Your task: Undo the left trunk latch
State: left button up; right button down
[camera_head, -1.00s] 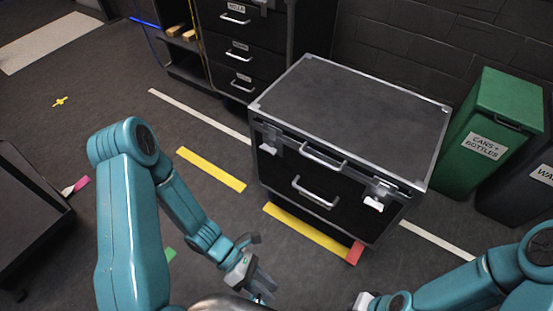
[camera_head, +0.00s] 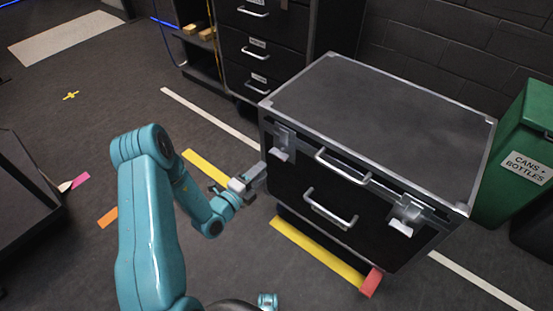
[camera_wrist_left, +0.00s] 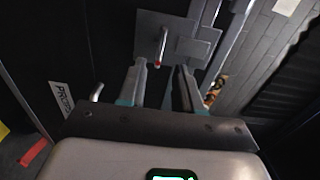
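The black trunk (camera_head: 385,110) with metal edges stands on the floor ahead. Its left latch (camera_head: 283,145) is a metal plate with a pale tab on the front face, near the left corner. The right latch (camera_head: 408,213) is at the other end. My left gripper (camera_head: 262,182) is just below and left of the left latch. In the left wrist view the left gripper (camera_wrist_left: 160,85) has its fingers apart with nothing between them. The latch plate (camera_wrist_left: 184,27) and its small red-tipped lever (camera_wrist_left: 161,47) are beyond the fingertips.
Two handles, upper (camera_head: 342,166) and lower (camera_head: 330,207), are on the trunk front. A drawer cabinet (camera_head: 263,62) stands behind, a green bin (camera_head: 515,150) at right. A dark box-like piece (camera_head: 25,190) is at left. Floor between is clear, with tape.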

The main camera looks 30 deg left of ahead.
aim_at(280, 153)
pick_arm(q)
jog(key=w+b, duration=0.1)
jog(key=w, duration=0.6)
jog(key=shift+w+d, duration=0.35)
jog(key=shift+w, duration=0.05)
grip_shut()
